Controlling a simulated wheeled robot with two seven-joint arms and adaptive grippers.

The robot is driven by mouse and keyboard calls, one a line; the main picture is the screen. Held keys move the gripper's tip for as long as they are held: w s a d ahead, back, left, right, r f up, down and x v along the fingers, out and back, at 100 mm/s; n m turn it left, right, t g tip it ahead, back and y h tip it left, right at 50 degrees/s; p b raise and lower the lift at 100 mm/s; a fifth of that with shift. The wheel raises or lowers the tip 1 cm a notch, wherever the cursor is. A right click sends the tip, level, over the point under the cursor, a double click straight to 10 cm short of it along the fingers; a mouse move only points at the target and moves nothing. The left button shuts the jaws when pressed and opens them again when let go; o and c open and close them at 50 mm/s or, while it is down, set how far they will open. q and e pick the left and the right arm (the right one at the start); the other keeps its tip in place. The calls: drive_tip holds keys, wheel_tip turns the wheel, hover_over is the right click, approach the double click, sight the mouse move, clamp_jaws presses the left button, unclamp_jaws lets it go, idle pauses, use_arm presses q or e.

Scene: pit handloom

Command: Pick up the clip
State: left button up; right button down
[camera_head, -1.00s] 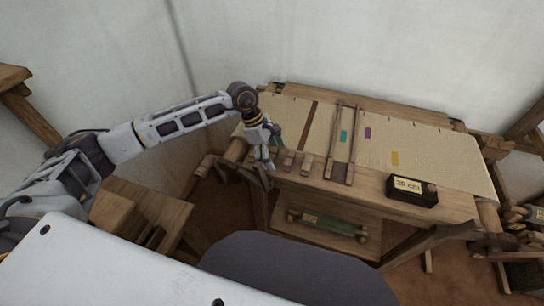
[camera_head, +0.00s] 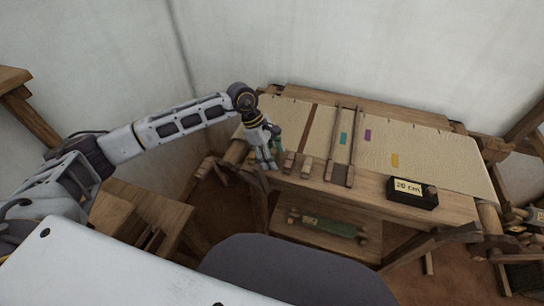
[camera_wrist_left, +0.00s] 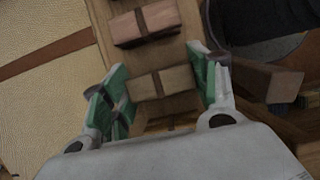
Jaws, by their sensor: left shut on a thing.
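My left gripper (camera_head: 267,165) is low over the left end of the loom's wooden front beam. In the left wrist view its green-padded fingers (camera_wrist_left: 162,85) stand at both ends of a small brown wooden clip (camera_wrist_left: 160,82) with a dark band, and are shut on it. The clip seems at beam level; I cannot tell whether it is lifted. In the head view the gripper hides it. A similar reddish clip (camera_wrist_left: 145,22) lies beside it, also seen in the head view (camera_head: 289,162). A lighter one (camera_head: 307,167) lies further right. My right gripper is not in view.
Cream cloth (camera_head: 430,155) with small coloured patches covers the loom behind the beam. Two wooden bars (camera_head: 345,145) lie across it. A black box (camera_head: 412,192) labelled 20 cm sits to the right. A green roll (camera_head: 328,225) is on the lower shelf, and a dark seat (camera_head: 290,270) stands in front.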

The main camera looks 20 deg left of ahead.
use_arm(q)
wheel_tip(320, 180, up, 10)
drive_tip(key=shift+f, duration=0.1)
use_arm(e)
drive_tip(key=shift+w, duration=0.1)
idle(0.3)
use_arm(q)
drive_tip(key=shift+s+f, duration=0.1)
drive_tip(key=shift+f, duration=0.05)
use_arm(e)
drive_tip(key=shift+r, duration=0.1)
